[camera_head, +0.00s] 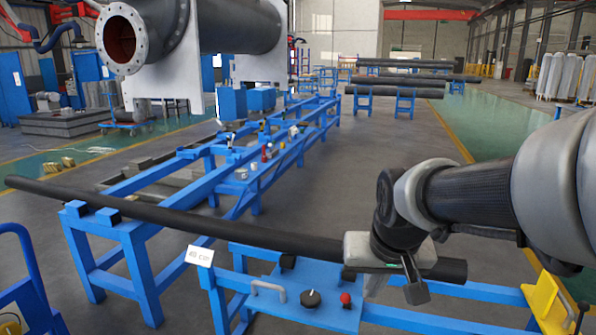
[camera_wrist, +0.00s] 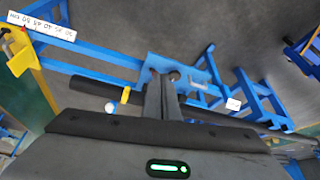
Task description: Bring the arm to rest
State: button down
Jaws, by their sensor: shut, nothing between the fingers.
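My arm comes in from the right in the head view, and my gripper (camera_head: 414,286) hangs down in front of the right end of a long dark pipe (camera_head: 240,228). In the wrist view my gripper (camera_wrist: 168,85) has its two dark fingers together, with nothing between them. The pipe also shows in the wrist view (camera_wrist: 225,117), running behind the fingers. I cannot tell whether the fingers touch the pipe.
The pipe lies across a blue stand (camera_head: 110,240). A blue panel (camera_head: 305,300) with a black knob (camera_head: 310,298) and a red button (camera_head: 346,298) sits below it. A large flanged shell (camera_head: 225,30) is at the upper left. Grey floor (camera_head: 400,150) is clear behind.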

jog(key=s+r, duration=0.3)
jog(key=s, duration=1.1)
notch_tip(320, 180, up, 25)
jog(key=p, duration=2.4)
jog(key=shift+d+f+n+t, duration=0.2)
jog(key=shift+d+n+t, duration=0.1)
jog(key=shift+d+t, duration=0.1)
jog(key=c, duration=2.5)
grip_release()
